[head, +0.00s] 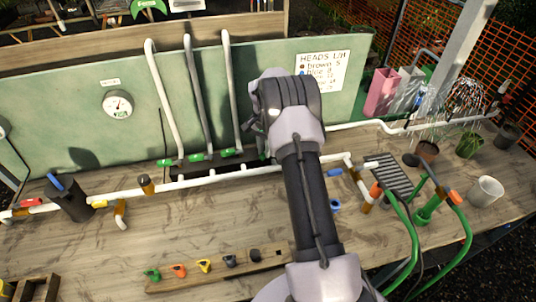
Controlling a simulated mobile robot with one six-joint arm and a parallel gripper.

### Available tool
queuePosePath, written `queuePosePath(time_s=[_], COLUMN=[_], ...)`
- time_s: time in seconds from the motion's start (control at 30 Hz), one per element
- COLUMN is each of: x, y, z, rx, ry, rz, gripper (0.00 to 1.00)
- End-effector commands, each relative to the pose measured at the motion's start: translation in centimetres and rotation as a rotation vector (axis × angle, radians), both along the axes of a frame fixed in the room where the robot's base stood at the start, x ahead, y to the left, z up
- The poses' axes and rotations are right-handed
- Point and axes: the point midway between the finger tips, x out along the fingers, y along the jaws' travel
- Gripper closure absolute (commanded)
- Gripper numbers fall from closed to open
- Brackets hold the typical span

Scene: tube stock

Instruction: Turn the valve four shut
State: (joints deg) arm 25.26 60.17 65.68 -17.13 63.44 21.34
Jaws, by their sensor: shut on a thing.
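Three upright pipes on the green panel carry green valve handles at their feet: a left one (164,162), a middle one (197,157) and a right one (231,153). I cannot read any number on them. Part of another upright pipe shows just left of my arm, and its foot is mostly hidden. I cannot make out valve four. My arm reaches forward over the bench to the panel, with its wrist in front of the area right of the third pipe. The wrist hides my gripper's jaws and whatever they touch.
A white pipe (195,181) runs along the bench (195,225). A rail with several coloured handles (205,264) lies in front. A round gauge (117,104) and a written sign (321,70) are on the panel. Green hoses (403,235), a white pot (486,191) and plants stand right.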

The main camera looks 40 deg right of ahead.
Motion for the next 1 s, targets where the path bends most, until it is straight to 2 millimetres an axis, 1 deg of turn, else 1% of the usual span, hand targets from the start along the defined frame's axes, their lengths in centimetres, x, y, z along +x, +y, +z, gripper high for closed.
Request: queuePosePath(time_s=[0.27, 0.6, 0.8, 1.0], x=[1.3, 2.8, 3.4, 3.8], y=[0.4, 0.4, 0.3, 0.1], z=[-0.2, 0.0, 0.0, 0.0], rx=[-0.001, -0.002, -0.001, -0.002], ry=[-0.002, -0.002, -0.001, -0.002], rz=[-0.258, -0.561, -0.698, -0.790], gripper=[1.00, 1.00, 1.00, 1.00])
